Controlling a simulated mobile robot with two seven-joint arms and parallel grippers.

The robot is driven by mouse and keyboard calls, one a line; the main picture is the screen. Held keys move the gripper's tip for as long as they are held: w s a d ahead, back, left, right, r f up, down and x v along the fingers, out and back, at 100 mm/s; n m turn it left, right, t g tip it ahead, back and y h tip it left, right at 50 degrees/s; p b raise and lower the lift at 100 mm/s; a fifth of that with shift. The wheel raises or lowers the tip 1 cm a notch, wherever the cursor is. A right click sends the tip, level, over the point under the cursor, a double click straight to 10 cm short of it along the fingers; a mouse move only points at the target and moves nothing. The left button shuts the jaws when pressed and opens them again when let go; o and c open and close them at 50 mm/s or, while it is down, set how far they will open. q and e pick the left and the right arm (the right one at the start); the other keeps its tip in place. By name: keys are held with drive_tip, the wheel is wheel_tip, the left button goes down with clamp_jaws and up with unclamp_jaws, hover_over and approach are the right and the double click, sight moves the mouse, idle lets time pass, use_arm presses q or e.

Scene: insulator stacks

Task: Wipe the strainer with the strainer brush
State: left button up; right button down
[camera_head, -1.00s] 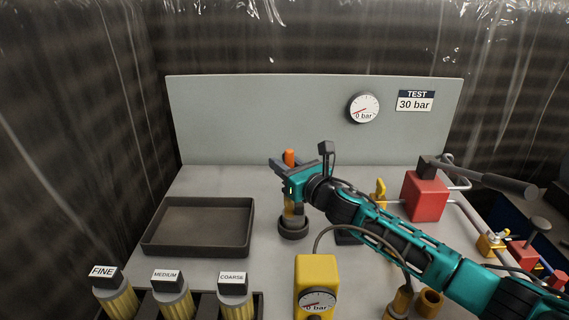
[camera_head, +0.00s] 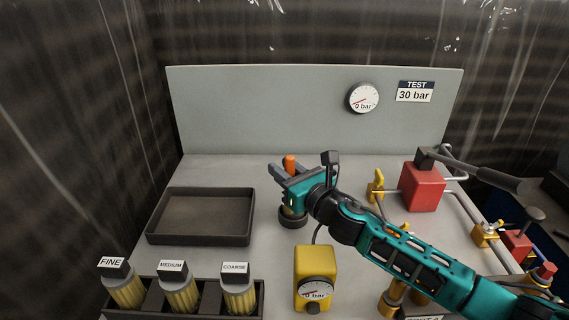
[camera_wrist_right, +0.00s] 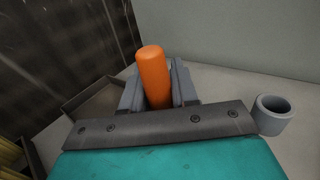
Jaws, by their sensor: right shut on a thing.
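The strainer brush shows as an orange handle (camera_head: 290,163), upright between the fingers of my right gripper (camera_head: 287,178). The gripper is shut on it; the handle stands up above the fingers in the right wrist view (camera_wrist_right: 154,76). Under the gripper, a yellowish piece (camera_head: 292,211) stands in a dark round holder (camera_head: 293,222) on the bench. I cannot tell whether this piece is the brush's lower end or the strainer, as the gripper hides the part between. Three pale yellow cartridges, labelled FINE (camera_head: 128,294), MEDIUM (camera_head: 180,296) and COARSE (camera_head: 239,298), sit in the front rack. My left gripper is not in view.
An empty dark tray (camera_head: 248,214) lies to the left. A yellow gauge block (camera_head: 316,262) stands in front. A red block (camera_head: 423,187) with a lever, pipes and a yellow valve (camera_head: 376,185) are to the right. A grey cup (camera_wrist_right: 272,115) stands right of the gripper in the wrist view.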

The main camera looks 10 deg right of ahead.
drive_tip(key=w+d+b, duration=0.1)
drive_tip(key=w, duration=0.5)
idle(0.6)
wheel_tip(320, 180, up, 6)
drive_tip(key=p, duration=0.5)
drive_tip(key=shift+p, duration=0.4)
drive_tip(key=shift+r, duration=1.5)
drive_tip(key=shift+d, duration=0.15)
